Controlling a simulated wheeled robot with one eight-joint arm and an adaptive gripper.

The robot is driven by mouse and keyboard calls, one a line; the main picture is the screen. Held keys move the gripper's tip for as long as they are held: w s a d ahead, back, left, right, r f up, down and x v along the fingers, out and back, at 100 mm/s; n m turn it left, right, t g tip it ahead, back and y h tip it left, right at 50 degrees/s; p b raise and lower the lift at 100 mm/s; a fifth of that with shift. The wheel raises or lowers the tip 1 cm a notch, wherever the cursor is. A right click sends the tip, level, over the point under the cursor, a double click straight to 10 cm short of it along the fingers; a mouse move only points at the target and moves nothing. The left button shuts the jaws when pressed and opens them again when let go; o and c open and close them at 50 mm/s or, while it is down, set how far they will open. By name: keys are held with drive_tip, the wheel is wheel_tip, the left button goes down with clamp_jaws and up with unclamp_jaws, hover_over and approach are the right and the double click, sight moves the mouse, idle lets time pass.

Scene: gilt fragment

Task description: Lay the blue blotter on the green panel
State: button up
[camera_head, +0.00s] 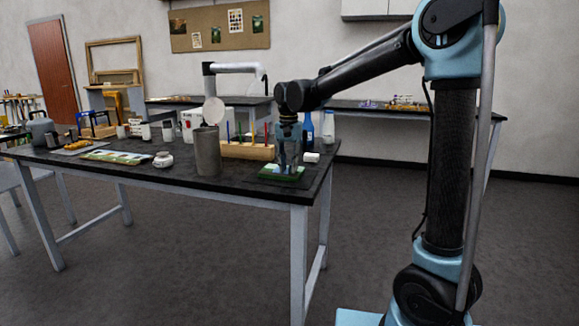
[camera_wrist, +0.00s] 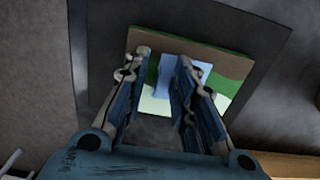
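The green panel (camera_head: 282,173) lies flat near the right front end of the dark table. In the wrist view it is a painted square (camera_wrist: 230,66) with green, brown and pale areas. A small blue piece, seemingly the blue blotter (camera_wrist: 163,78), shows on the panel between and behind my fingers; the right finger hides part of it. My gripper (camera_wrist: 164,56) points down right over the panel, and it also shows in the head view (camera_head: 288,163). Its fingers stand apart with a clear gap, and I see neither pressing on the blotter.
A grey cylinder (camera_head: 207,152) and a wooden rack (camera_head: 247,150) with upright tools stand left of my gripper. A blue bottle (camera_head: 308,131) and a small white block (camera_head: 312,158) are close behind and right. A small white jar (camera_head: 163,160) stands farther left.

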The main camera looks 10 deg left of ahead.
wheel_tip(320, 180, up, 12)
idle(0.6)
drive_tip(key=s+d+f, duration=0.3)
drive_tip(key=d, duration=0.6)
drive_tip(key=s+d+f+t, duration=0.1)
drive_tip(key=s+d+f, duration=0.15)
drive_tip(key=d, duration=0.65)
drive_tip(key=s+d+f, duration=0.3)
drive_tip(key=d, duration=0.6)
drive_tip(key=s+d+f, duration=0.7)
drive_tip(key=f, duration=0.2)
drive_tip(key=s+d+f+n+t, duration=0.1)
drive_tip(key=s+d+f, duration=0.5)
drive_tip(key=f, duration=0.3)
drive_tip(key=shift+s+d+f, duration=0.35)
drive_tip(key=shift+s+f, duration=0.05)
drive_tip(key=shift+s, duration=0.5)
